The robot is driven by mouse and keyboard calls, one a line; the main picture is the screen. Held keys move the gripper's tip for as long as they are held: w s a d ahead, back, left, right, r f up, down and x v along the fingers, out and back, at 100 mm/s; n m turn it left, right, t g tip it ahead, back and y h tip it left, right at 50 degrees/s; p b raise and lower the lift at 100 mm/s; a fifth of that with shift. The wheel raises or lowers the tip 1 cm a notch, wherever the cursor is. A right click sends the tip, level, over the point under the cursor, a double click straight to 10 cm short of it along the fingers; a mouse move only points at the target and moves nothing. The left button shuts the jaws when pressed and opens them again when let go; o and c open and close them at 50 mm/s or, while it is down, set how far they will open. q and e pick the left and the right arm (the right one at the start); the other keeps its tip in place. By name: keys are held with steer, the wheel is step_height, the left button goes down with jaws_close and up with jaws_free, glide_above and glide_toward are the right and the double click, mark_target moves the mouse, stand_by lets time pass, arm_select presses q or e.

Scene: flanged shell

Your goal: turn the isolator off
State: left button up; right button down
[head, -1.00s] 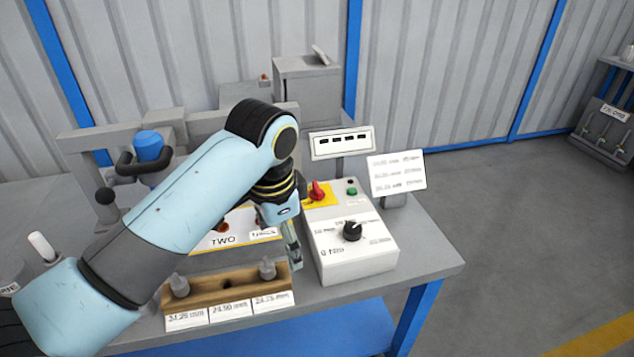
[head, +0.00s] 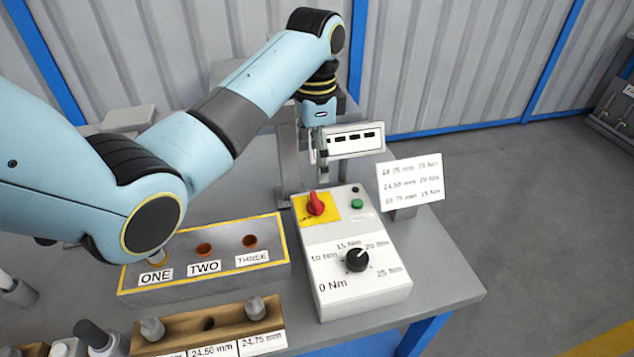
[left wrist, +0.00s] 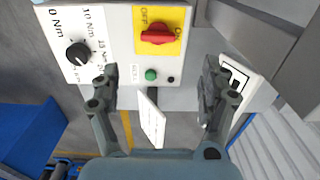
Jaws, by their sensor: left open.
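The isolator is a red rotary handle (head: 316,203) on a yellow plate, on top of a white control box (head: 362,286). In the left wrist view the red handle (left wrist: 158,36) lies across the picture, its right end toward what looks like the ON mark; OFF is at the plate's upper left. My left gripper (head: 318,160) is beyond the handle in the head view, above the box's far end. In the left wrist view its two fingers (left wrist: 160,72) are wide apart and empty, with the handle ahead between them, apart from both. My right gripper is out of view.
The box also carries a black torque dial (head: 357,260) and a green button (head: 357,204). A display (head: 354,140) stands behind and a sign (head: 410,182) at right. A socket block (head: 205,274) and wooden rack (head: 210,326) are left.

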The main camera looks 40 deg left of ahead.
arm_select(q)
glide_above(316, 199)
step_height(316, 199, down, 6)
steer(key=shift+s, duration=0.15)
step_height(316, 199, down, 4)
steer(key=shift+r+b, duration=0.15)
steer(key=shift+b, duration=0.15)
steer(key=shift+f, duration=0.3)
steer(key=shift+c, duration=0.5)
steer(key=c, duration=1.1)
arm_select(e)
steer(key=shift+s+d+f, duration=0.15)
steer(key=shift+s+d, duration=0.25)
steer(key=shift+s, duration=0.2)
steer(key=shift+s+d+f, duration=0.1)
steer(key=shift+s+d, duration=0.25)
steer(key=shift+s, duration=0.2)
